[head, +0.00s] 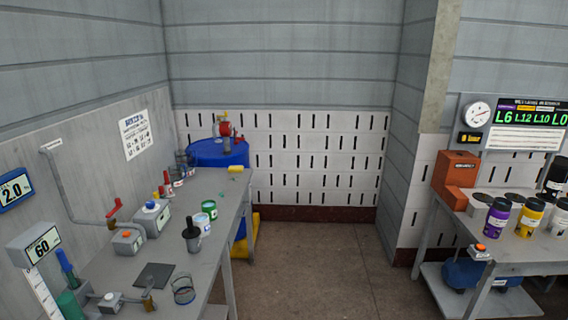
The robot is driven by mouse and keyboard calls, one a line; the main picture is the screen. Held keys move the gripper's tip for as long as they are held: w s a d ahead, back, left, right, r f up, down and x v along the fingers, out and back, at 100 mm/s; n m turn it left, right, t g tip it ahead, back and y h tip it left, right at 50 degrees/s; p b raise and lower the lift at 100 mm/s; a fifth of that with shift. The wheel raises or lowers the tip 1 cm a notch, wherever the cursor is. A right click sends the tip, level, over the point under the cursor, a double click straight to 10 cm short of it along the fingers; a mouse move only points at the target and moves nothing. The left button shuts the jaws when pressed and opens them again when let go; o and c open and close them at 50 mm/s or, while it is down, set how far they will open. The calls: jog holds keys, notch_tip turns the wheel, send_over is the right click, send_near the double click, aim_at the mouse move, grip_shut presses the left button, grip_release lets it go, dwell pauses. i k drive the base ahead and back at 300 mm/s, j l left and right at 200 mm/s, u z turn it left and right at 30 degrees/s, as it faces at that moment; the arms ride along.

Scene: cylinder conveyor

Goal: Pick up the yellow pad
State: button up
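A small yellow piece (236,169), which looks like the yellow pad, lies on the far right corner of the left workbench (220,225). It is small in the head view, so its exact shape is hard to tell. Nothing touches it from above. My gripper is not in the head view.
On the left bench stand a green-topped can (209,209), a dark-handled cup (191,235), a wire basket (183,290) and several instruments. A blue barrel (218,153) stands behind it. The right bench (520,262) holds several cylinders. The floor (335,270) between the benches is clear.

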aim_at(232, 168)
jog(key=i, duration=1)
jog(key=i+u, duration=0.1)
jog(key=i, duration=0.85)
jog(key=i+l, duration=0.15)
jog(key=i, duration=0.85)
jog(key=i+l+u, duration=0.1)
jog(key=i, duration=0.85)
jog(key=i+j+u, duration=0.35)
jog(key=i+j, duration=0.15)
jog(key=i, duration=0.3)
jog(key=i+j+u, duration=0.2)
jog(key=i, duration=0.2)
